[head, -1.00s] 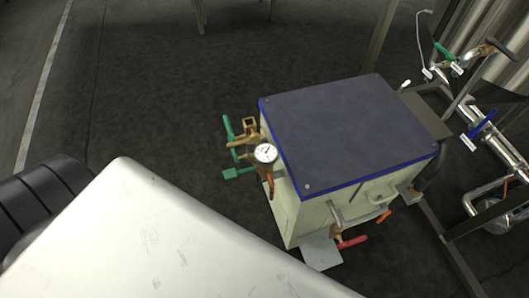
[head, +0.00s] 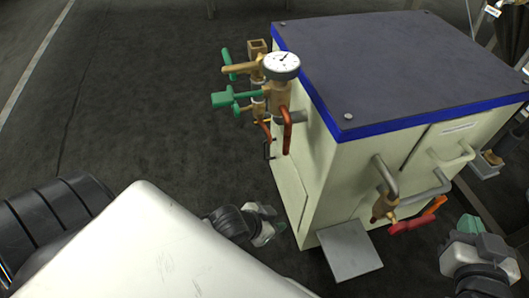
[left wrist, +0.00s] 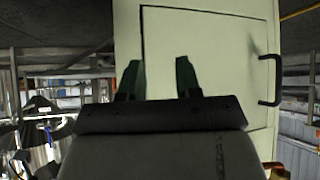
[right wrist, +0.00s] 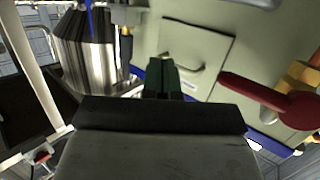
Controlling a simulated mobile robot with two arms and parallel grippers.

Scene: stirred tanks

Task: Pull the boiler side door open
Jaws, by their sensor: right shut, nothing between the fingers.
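The cream boiler (head: 350,170) has a dark top with a blue rim. Its side door (head: 287,190) is on the left face and looks shut. The door's black bar handle (head: 267,150) sits near its edge; it also shows at the right in the left wrist view (left wrist: 277,80). My left gripper (head: 272,221) is beside the lower part of that face, open and empty, with its fingers (left wrist: 160,80) apart in front of the door and left of the handle. My right gripper (head: 472,226) is shut and empty near the boiler's front face.
A gauge (head: 282,66) and green-handled valves (head: 222,99) stick out above the side door. A red-handled valve (head: 410,224) and grey pipes are on the front face. A grey plate (head: 349,250) juts out low. The floor to the left is clear.

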